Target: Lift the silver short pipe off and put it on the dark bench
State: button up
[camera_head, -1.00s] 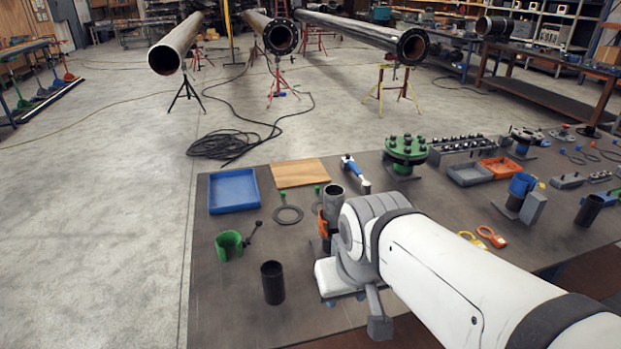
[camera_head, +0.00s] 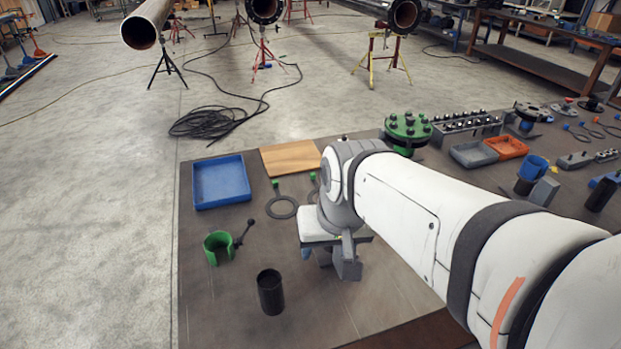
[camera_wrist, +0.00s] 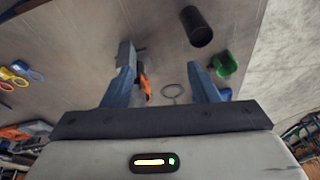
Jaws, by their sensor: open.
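My gripper (camera_wrist: 158,58) is open in the wrist view, with its two blue fingers apart and nothing between their tips. In the head view my gripper (camera_head: 316,256) hangs low over the dark bench (camera_head: 225,312), partly covered by my own wrist. The silver short pipe does not show clearly in either view now; my arm seems to hide it in the head view. An orange part (camera_wrist: 145,82) shows beside the inner side of the left finger in the wrist view.
A black tube (camera_head: 270,292) stands near the front, also in the wrist view (camera_wrist: 198,28). A green split cup (camera_head: 217,248), blue tray (camera_head: 221,182), wooden board (camera_head: 290,158) and dark ring (camera_head: 282,207) lie around. Bare bench lies left of the black tube.

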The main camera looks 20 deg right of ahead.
jog(key=shift+o, duration=1.4)
jog(key=w+d+m+y+b, duration=0.1)
jog(key=w+m, duration=0.4)
jog(key=m, duration=0.1)
jog(key=shift+w+d+f+m, duration=0.25)
jog(key=shift+w+d+m, duration=0.15)
jog(key=shift+o, duration=1.1)
jog(key=w+d+f+m+y+b, duration=0.1)
jog(key=w+d+m, duration=0.2)
jog(key=w+m, duration=0.4)
jog(key=shift+d+m+y+b, duration=0.3)
jog(key=shift+d+m, duration=0.05)
jog(key=shift+m, duration=0.05)
jog(key=w+d+f+m+t+y+b, duration=0.1)
jog(key=w+d+f+m+y, duration=0.1)
jog(key=w+d+m, duration=0.7)
jog(key=shift+m, duration=0.8)
jog(key=shift+a+x, duration=0.2)
jog(key=shift+x, duration=1.8)
jog(key=shift+a+x, duration=0.15)
jog(key=shift+x, duration=1.8)
